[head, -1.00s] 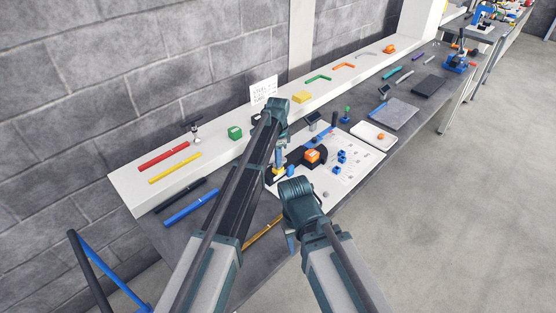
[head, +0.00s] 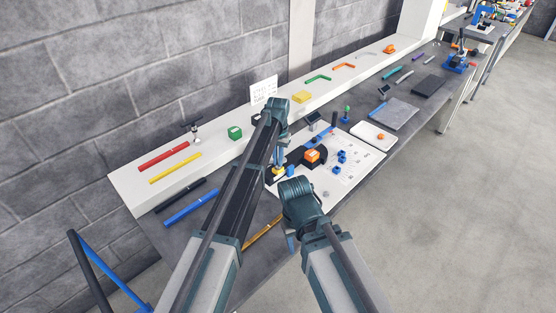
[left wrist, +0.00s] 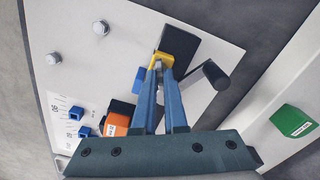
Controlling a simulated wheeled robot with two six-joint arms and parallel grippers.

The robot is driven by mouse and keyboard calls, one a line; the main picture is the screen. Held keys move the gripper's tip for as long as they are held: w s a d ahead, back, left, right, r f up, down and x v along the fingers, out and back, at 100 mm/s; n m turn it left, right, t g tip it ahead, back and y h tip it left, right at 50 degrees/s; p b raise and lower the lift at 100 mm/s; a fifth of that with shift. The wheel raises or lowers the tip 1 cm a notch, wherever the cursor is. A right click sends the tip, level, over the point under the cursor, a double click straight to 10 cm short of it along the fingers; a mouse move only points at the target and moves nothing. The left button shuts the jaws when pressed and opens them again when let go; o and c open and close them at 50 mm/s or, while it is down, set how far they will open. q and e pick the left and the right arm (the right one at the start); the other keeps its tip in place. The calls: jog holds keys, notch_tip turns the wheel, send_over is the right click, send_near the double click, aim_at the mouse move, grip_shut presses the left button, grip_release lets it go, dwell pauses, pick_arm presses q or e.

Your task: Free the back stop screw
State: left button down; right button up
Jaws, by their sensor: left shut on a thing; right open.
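My left gripper (left wrist: 161,66) reaches down over the white board (left wrist: 215,40) of the feed rack. Its blue fingers are shut on a small yellow piece (left wrist: 181,46) at the end of a black block (left wrist: 182,28). I cannot tell whether this yellow piece is the back stop screw or a part over it; no separate screw shows. The yellow piece also shows in the head view (head: 278,171), below the left gripper (head: 279,160). My right gripper (head: 291,243) is open and empty near the board's front edge, its fingers partly hidden by its wrist.
A black bar with a round end (left wrist: 216,75) stands close beside the left fingers. An orange block (head: 312,156) and small blue parts (head: 341,157) sit on the board. A green box (head: 235,132) is on the white shelf (head: 127,187). A blue bar (head: 190,207) lies left.

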pick_arm(q)
jog(key=n, duration=0.7)
dwell(0.6)
jog(key=c, duration=1)
grip_release()
jog(key=shift+o, duration=0.2)
notch_tip(320, 180, up, 14)
jog(key=p, duration=1.3)
jog(key=shift+p, duration=0.4)
jog(key=shift+f, duration=0.15)
